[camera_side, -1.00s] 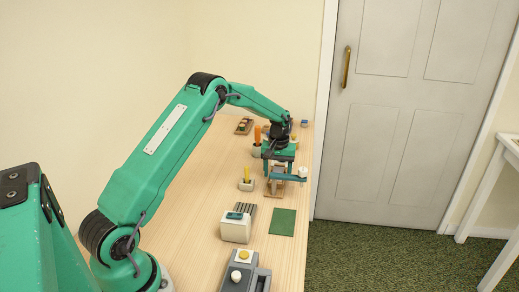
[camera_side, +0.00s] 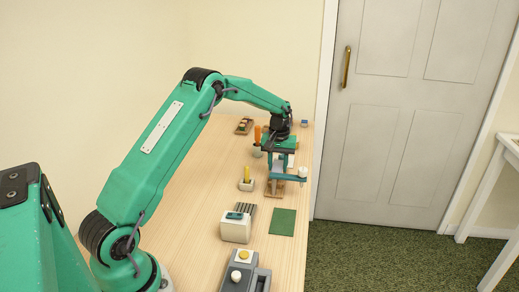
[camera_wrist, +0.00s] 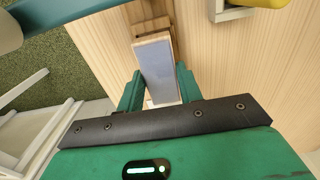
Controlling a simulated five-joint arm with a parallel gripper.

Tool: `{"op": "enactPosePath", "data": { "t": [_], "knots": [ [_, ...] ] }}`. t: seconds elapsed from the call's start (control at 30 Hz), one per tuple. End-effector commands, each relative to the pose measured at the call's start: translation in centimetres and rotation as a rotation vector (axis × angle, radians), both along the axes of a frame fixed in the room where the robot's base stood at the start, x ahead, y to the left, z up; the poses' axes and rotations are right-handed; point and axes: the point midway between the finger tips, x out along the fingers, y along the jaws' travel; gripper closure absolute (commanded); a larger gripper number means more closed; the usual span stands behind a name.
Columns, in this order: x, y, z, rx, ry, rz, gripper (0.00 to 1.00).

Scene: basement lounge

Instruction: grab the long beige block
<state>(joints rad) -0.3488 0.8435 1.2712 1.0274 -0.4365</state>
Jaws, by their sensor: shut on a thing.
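The long block (camera_wrist: 156,66) lies lengthwise between my fingers in the wrist view. Its broad face looks pale grey, with beige edges. My gripper (camera_wrist: 158,82) is shut on it, one green finger along each side. A brown wooden piece (camera_wrist: 146,12) shows beyond the block's far end; I cannot tell whether they touch. In the side view my gripper (camera_side: 280,160) is over the far part of the table, above a brown wooden base (camera_side: 276,189). The block is mostly hidden there by the gripper.
A teal bar with a white cylinder (camera_side: 303,171) stands close by my gripper. A small holder with a yellow piece (camera_side: 247,180), a white box (camera_side: 236,228), a green mat (camera_side: 283,222) and a grey button unit (camera_side: 245,272) are nearer. The table's right edge is close.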

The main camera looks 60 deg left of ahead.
Motion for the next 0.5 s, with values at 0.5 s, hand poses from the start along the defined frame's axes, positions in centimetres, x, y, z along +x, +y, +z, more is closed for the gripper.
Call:
{"op": "enactPosePath", "data": {
  "t": [0.5],
  "knots": [
    [0.1, 0.0, 6.7, 0.0, -0.001, 0.0, 0.87]
  ]
}}
